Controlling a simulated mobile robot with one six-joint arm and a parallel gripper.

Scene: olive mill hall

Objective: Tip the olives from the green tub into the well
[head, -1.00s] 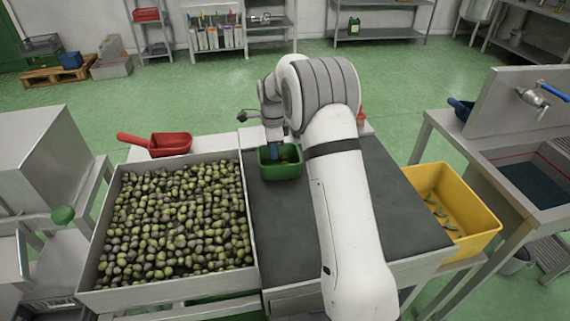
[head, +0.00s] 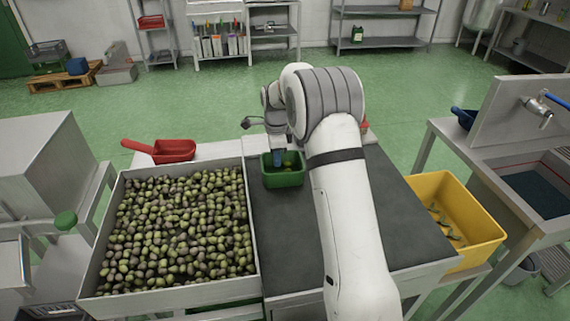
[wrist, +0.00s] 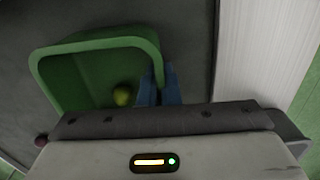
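The small green tub (head: 284,181) stands on the dark worktop, just right of the grey-walled well (head: 254,245), which is full of green and dark olives (head: 180,230). Olives show inside the tub in the head view; in the wrist view, one yellow-green olive (wrist: 122,96) shows in the tub (wrist: 95,42), and part of its inside is hidden by my wrist. My gripper (head: 277,157) reaches down at the tub's far side. In the wrist view my blue fingers (wrist: 160,88) sit close together, one on each side of the tub's wall, and look shut on it.
A red scoop (head: 174,150) lies behind the well. A yellow crate (head: 474,229) with a few green pieces stands at the right, beside a sink (head: 535,185). The dark worktop (head: 290,250) in front of the tub is clear.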

